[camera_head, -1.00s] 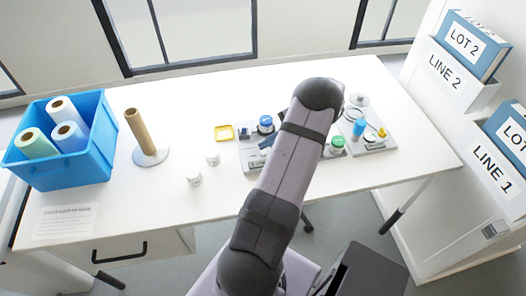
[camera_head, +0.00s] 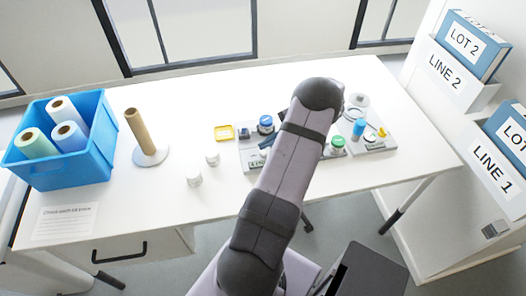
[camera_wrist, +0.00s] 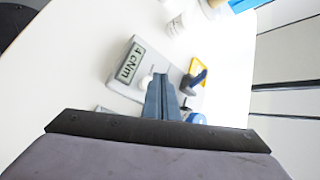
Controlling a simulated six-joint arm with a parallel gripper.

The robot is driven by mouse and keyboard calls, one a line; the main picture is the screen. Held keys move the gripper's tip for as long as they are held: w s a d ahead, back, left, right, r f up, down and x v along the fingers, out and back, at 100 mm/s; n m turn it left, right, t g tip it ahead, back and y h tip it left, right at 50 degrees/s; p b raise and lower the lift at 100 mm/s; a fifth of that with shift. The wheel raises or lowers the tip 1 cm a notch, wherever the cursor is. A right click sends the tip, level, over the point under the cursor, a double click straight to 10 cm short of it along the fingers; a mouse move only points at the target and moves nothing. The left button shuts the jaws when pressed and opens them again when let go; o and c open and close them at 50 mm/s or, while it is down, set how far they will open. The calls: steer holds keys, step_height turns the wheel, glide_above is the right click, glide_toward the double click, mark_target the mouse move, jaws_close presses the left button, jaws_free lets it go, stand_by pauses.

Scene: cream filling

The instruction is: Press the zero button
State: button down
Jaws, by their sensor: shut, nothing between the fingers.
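A grey device with a display (camera_wrist: 130,62) reading "4 cNm" lies on the table in the wrist view. A small white round knob or button (camera_wrist: 147,81) is beside the display, just left of my fingertips. I cannot read any zero label. My gripper (camera_wrist: 162,80) is shut and empty, its blue-grey fingers over the device. I cannot tell whether the tips touch it. In the head view the device (camera_head: 250,158) is partly hidden behind my arm.
A yellow tray (camera_head: 224,133) and a blue-capped jar (camera_head: 265,124) are near the device. A second grey plate (camera_head: 374,146) holds small items to the right. White jars (camera_head: 193,179), a brown roll on a stand (camera_head: 139,131) and a blue bin (camera_head: 75,165) are left.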

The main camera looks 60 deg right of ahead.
steer(key=shift+f, duration=0.2)
steer(key=shift+f+b, duration=0.25)
steer(key=shift+b, duration=0.05)
steer(key=shift+f+b, duration=0.35)
steer(key=shift+f, duration=0.1)
stand_by(0.6)
steer(key=shift+r, duration=0.15)
stand_by(0.3)
steer(key=shift+r+p, duration=0.65)
steer(key=shift+r, duration=0.1)
steer(key=shift+r, duration=0.1)
step_height(320, 180, up, 5)
steer(key=p, duration=0.3)
stand_by(0.9)
